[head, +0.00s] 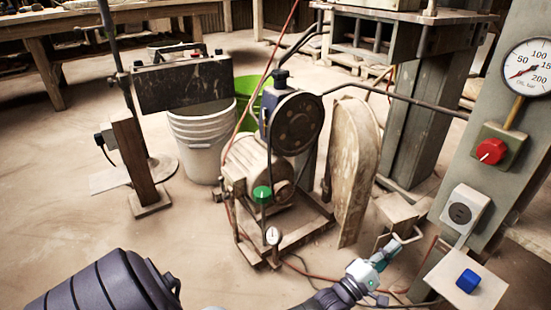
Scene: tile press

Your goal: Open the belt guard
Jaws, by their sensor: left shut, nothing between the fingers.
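The belt guard (357,150) is a worn beige panel with a rounded top. It stands upright to the right of the motor (250,165) and the dark round wheel (297,122), and its edge is turned partly toward me. I cannot tell how it is attached or whether it is latched. My left gripper (388,248) is low in front, just right of the guard's lower end. My right gripper is not in view.
A grey post (480,150) on the right carries a pressure gauge (528,67), a red knob (491,151) and a blue button (468,281). A white bucket (197,150) and a green bin (248,88) stand left. Hoses cross near the motor. The floor at left is open.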

